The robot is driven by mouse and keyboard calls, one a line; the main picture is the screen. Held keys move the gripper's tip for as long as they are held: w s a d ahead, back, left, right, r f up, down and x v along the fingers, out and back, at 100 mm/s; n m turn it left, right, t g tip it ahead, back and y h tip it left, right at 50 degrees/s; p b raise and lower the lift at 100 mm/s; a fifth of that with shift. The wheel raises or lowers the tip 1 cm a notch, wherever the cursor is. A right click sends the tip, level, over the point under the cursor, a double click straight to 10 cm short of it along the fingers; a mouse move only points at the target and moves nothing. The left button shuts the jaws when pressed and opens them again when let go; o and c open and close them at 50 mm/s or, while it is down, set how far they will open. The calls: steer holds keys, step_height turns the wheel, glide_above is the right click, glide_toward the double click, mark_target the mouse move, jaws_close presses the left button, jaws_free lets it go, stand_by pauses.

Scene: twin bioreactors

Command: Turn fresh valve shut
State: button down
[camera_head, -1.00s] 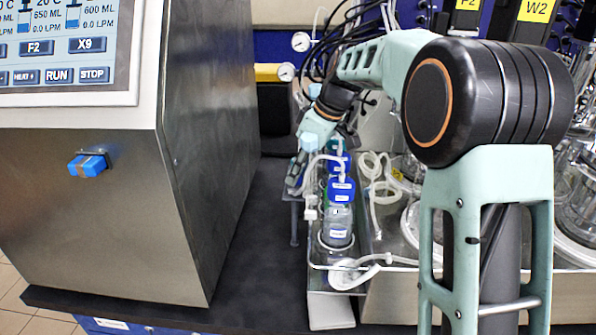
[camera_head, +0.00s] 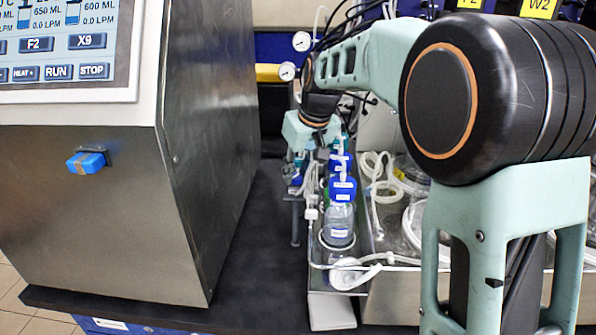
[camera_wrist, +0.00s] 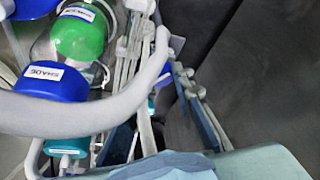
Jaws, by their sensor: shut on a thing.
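My gripper (camera_head: 292,178) points down at the left edge of the bottle rack, beyond the nearest bottle. Its fingers are small in the head view and partly hidden by tubes. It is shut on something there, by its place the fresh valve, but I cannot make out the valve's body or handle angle. In the wrist view a pale blue piece (camera_wrist: 172,166) shows at the bottom edge, beside a pale teal part of my arm. No label for the fresh valve is readable.
Blue-capped bottles (camera_head: 341,215) stand right of the gripper. In the wrist view a green cap (camera_wrist: 80,36), a blue cap (camera_wrist: 50,83) and a thick white tube (camera_wrist: 90,112) are close by. A steel cabinet (camera_head: 212,130) with a blue knob (camera_head: 86,163) stands left, with dark bench between.

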steer(key=m+h, duration=0.1)
steer(key=m, duration=0.3)
steer(key=m+h+p, duration=0.1)
steer(key=m, duration=0.1)
steer(key=shift+a+t+h, duration=0.3)
steer(key=shift+a+m+h+p, duration=0.1)
steer(key=shift+m+h+p, duration=0.45)
steer(key=shift+m, duration=1.95)
steer(key=shift+h, duration=0.25)
steer(key=c, duration=1.7)
jaws_free()
steer(key=shift+o, duration=0.2)
steer(key=v, duration=1.2)
steer(key=shift+w, duration=0.2)
